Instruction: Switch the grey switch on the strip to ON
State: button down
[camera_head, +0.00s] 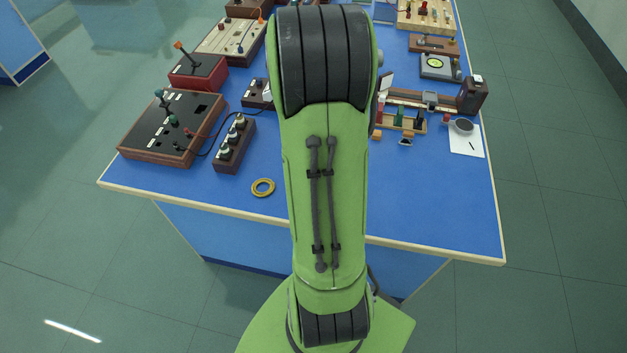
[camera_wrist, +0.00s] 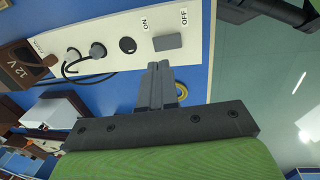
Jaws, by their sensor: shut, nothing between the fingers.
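The strip (camera_wrist: 210,40) is a long white panel across the top of the wrist view, printed with ON and OFF. Its grey switch (camera_wrist: 167,42) is a small flat rectangle beside these words; I cannot tell which way it is tipped. My gripper (camera_wrist: 159,66) is shut and empty. In the picture its fingertips lie just below the switch, at the strip's lower edge, and I see no clear contact. In the head view my arm hides the strip and my gripper.
A black round socket (camera_wrist: 127,44) and two plugs with cables (camera_wrist: 97,50) sit left of the switch. A brown 12 V box (camera_wrist: 22,66) is at far left. A yellow ring (camera_head: 262,187) lies on the blue bench (camera_head: 430,205). Several instruments stand on both sides of my arm.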

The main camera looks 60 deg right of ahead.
jog(key=f, duration=0.2)
jog(key=f+b, duration=0.1)
jog(key=f, duration=0.1)
jog(key=d+f, duration=0.1)
jog(key=f, duration=0.1)
jog(key=shift+w+f, duration=0.15)
jog(key=shift+f, duration=0.25)
jog(key=shift+f, duration=0.15)
jog(key=shift+a, duration=0.15)
jog(key=shift+s+a, duration=0.25)
jog(key=shift+a, duration=0.35)
jog(key=shift+r, duration=0.2)
